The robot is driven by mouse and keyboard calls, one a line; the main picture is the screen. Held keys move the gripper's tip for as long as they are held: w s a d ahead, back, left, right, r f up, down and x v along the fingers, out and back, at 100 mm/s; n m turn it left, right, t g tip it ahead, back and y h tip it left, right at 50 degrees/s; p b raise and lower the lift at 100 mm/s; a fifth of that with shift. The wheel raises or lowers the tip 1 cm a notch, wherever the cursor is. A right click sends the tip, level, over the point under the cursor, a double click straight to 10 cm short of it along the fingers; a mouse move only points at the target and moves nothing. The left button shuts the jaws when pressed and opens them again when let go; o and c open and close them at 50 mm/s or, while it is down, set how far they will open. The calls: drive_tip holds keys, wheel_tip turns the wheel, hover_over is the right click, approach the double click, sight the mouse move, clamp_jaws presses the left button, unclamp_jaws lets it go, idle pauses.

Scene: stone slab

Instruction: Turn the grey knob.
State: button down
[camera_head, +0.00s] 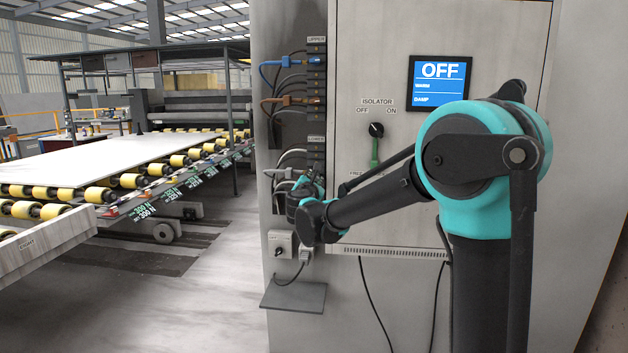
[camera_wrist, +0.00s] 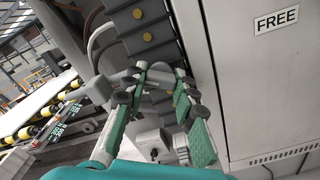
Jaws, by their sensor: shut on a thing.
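A small pale grey box (camera_head: 280,244) with a small dark knob on its face is fixed low on the cabinet's left side. It also shows in the wrist view (camera_wrist: 151,141), below and beyond the fingers. A black rotary knob (camera_head: 376,129) marked ISOLATOR, OFF and ON, sits higher on the cabinet door, with a green piece below it. My gripper (camera_wrist: 160,74) is at the lower sockets, above the small box and apart from it. Its green-padded fingers are shut on a grey plug-like piece, partly hidden between the fingertips. No clearly grey knob can be told apart.
A blue screen (camera_head: 440,83) reads OFF. Blue, orange and grey leads run to the socket strip (camera_head: 317,75). A small shelf (camera_head: 294,296) juts out below the box. A roller conveyor carrying a pale slab (camera_head: 100,158) stands left, with free floor between it and the cabinet.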

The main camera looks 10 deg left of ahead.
drive_tip(key=shift+n, duration=0.6)
drive_tip(key=c, duration=1.5)
unclamp_jaws()
drive_tip(key=s, duration=1.2)
drive_tip(key=shift+a, duration=0.2)
drive_tip(key=shift+d+f, duration=0.1)
drive_tip(key=shift+d, duration=0.05)
